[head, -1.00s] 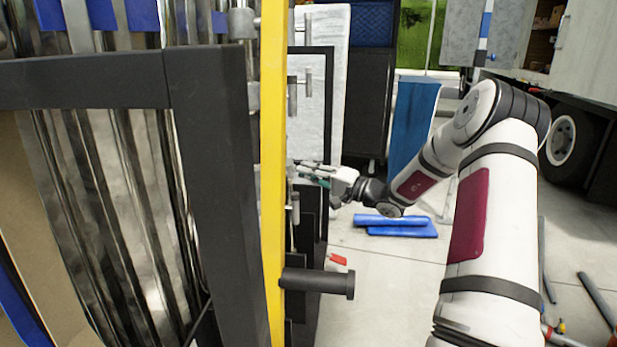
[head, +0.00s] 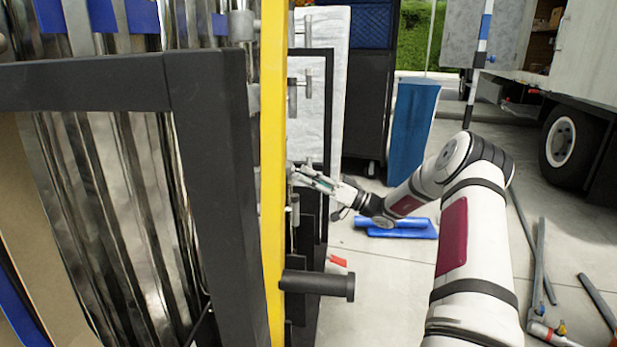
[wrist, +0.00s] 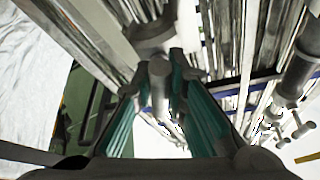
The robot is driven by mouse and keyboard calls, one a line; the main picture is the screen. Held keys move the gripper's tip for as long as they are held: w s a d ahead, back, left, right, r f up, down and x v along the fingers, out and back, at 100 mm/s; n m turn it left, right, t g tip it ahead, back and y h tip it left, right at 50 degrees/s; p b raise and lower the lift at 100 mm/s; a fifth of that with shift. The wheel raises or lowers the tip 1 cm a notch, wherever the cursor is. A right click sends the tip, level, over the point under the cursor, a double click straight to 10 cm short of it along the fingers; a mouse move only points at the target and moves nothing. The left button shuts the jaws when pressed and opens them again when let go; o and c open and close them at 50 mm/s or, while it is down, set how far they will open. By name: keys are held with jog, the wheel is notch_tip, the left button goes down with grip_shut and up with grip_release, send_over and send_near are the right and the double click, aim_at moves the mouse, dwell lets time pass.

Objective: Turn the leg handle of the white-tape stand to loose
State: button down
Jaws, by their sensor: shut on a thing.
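My gripper (head: 308,176) is beside the yellow upright (head: 273,180) of the rack, reaching in from the right. In the wrist view its two teal-lined fingers (wrist: 160,88) are close together on a grey metal handle (wrist: 158,78). The handle runs up to a thicker grey round fitting (wrist: 151,36). In the head view the held handle is too small to make out beside the fingertips. I cannot make out white tape on the held stand, nor tell whether the handle sits at loose or tight.
A black rack frame (head: 208,190) with shiny metal tubes fills the left. A black peg (head: 318,283) sticks out below my gripper. Another grey T-handle (head: 300,90) is above. Blue pieces (head: 400,228) and loose pipes lie on the floor, with open floor between.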

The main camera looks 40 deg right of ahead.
jog(key=shift+w+d+f+n+g+y, duration=0.1)
jog(key=shift+n+g+y, duration=0.25)
jog(key=shift+n, duration=0.5)
jog(key=shift+f+n+g+y, duration=0.15)
jog(key=shift+n+y, duration=0.3)
jog(key=shift+n, duration=0.4)
jog(key=c, duration=1.6)
grip_release()
jog(key=shift+r, duration=0.1)
jog(key=shift+d, duration=0.1)
jog(key=v, duration=1.2)
